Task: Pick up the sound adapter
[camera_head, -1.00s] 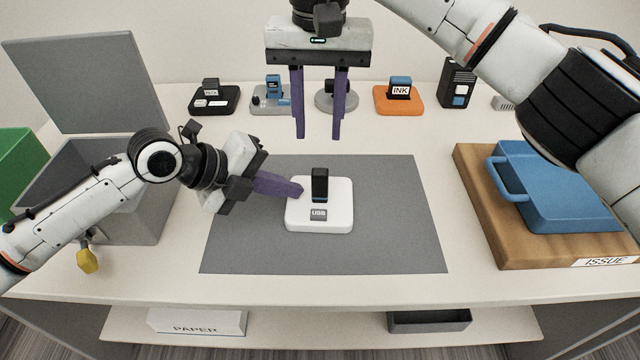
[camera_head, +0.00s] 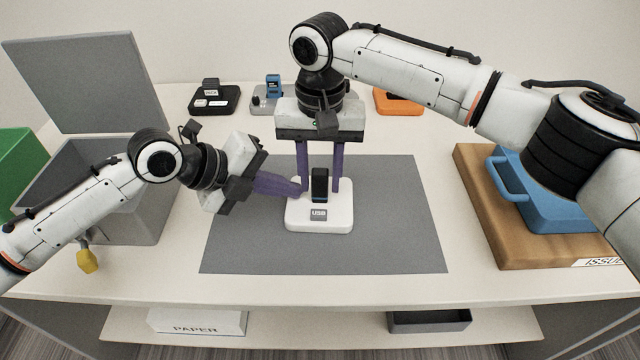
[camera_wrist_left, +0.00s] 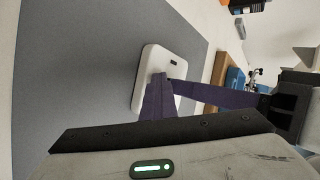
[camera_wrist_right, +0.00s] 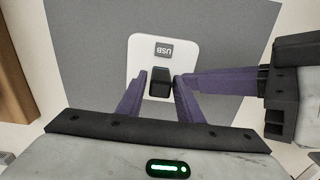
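A black adapter (camera_head: 320,184) stands upright in a white dock (camera_head: 340,218) labelled USB, on the grey mat; I take it to be the sound adapter. My right gripper (camera_head: 321,190) points down, open, with one purple finger on each side of the adapter. In the right wrist view the adapter (camera_wrist_right: 160,83) is between the fingertips, with small gaps beside it. My left gripper (camera_head: 298,187) reaches in from the left, its fingers close together at the dock's edge. In the left wrist view its fingertips (camera_wrist_left: 160,76) overlap the dock (camera_wrist_left: 155,55); I cannot tell whether they touch it.
Behind the mat (camera_head: 410,240) stand a black holder (camera_head: 214,101), a grey holder with a blue piece (camera_head: 271,93) and an orange holder (camera_head: 398,101). A grey open bin (camera_head: 150,215) is at left. A blue tray (camera_head: 560,190) on a wooden board (camera_head: 490,235) is at right.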

